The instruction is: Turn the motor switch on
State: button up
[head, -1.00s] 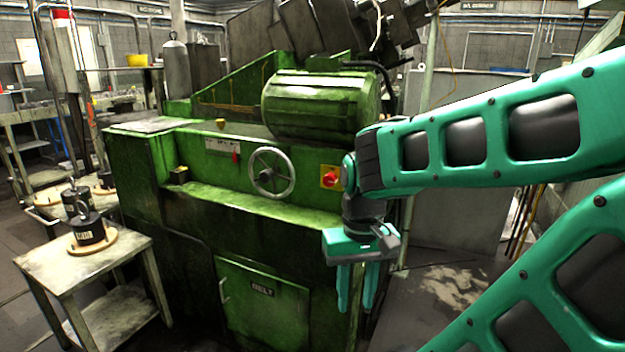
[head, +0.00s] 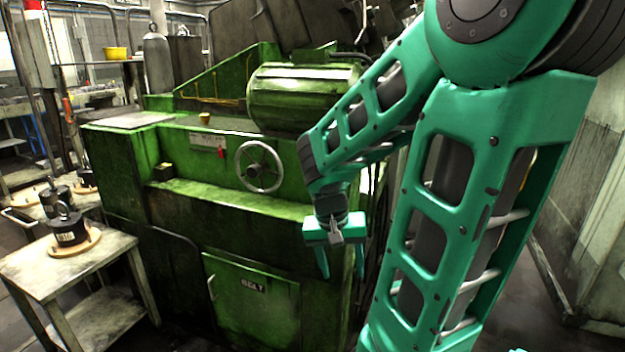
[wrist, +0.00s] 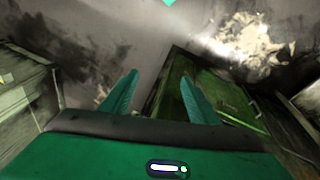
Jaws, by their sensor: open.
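The green machine (head: 225,200) fills the middle of the head view. A red-and-yellow rotary switch on its front, right of the handwheel (head: 259,166), showed in the earlier head frame but is now hidden behind my arm. A small grey panel (head: 207,141) with a red lever (head: 221,152) sits left of the handwheel. My gripper (head: 341,262) points down in front of the machine's right end, below the handwheel's level. It is open with nothing between its fingers. In the wrist view its spread fingers (wrist: 159,80) show above the floor, near the green machine's side.
A low table (head: 35,270) holding a dark weight (head: 68,229) on a round board stands at the left. The machine's green cabinet door (head: 250,305) is below the ledge. A pale panel (head: 575,190) stands at the right.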

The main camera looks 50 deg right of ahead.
jog(key=w+d+f+m+h, duration=0.1)
jog(key=w+d+m+h, duration=0.2)
jog(key=w+d+h, duration=0.8)
jog(key=w+d+r+n+t+h, duration=0.1)
jog(key=w+r+n+t, duration=0.1)
jog(key=w+r+t, duration=0.35)
jog(key=w+r+n+t+h, duration=0.1)
jog(key=w+r+t+h, duration=0.15)
jog(key=w, duration=0.65)
jog(key=x, duration=1)
jog(key=shift+d+f+g+y, duration=0.25)
jog(key=shift+d+g+y, duration=0.1)
jog(key=shift+d+g, duration=0.05)
jog(key=shift+c, duration=0.2)
